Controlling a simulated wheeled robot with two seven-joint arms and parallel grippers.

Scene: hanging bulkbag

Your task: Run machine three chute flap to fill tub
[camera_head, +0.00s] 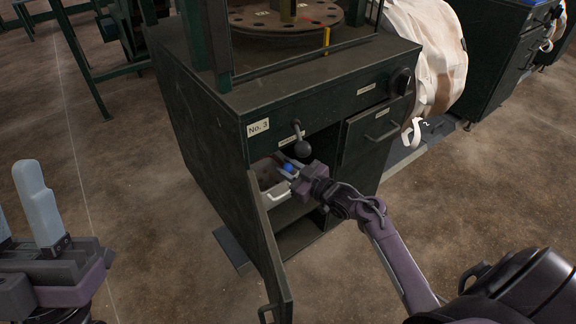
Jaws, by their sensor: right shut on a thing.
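Machine three is the dark green cabinet with the "No. 3" label (258,127). Its lower door (267,243) stands open. In the upper opening sits a pale tub (265,173) with a white handle (279,194) at its front. My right gripper (289,171) reaches into this opening, just above the tub, and is shut on a small blue knob (287,167). A lever with a dark ball knob (302,148) hangs on the cabinet front just above the gripper. The chute flap and the tub's contents cannot be made out. My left gripper (20,215) is open and empty at the lower left, away from the cabinet.
A round plate with holes (285,17) stands on the cabinet top. The floor (150,215) on the left is clear.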

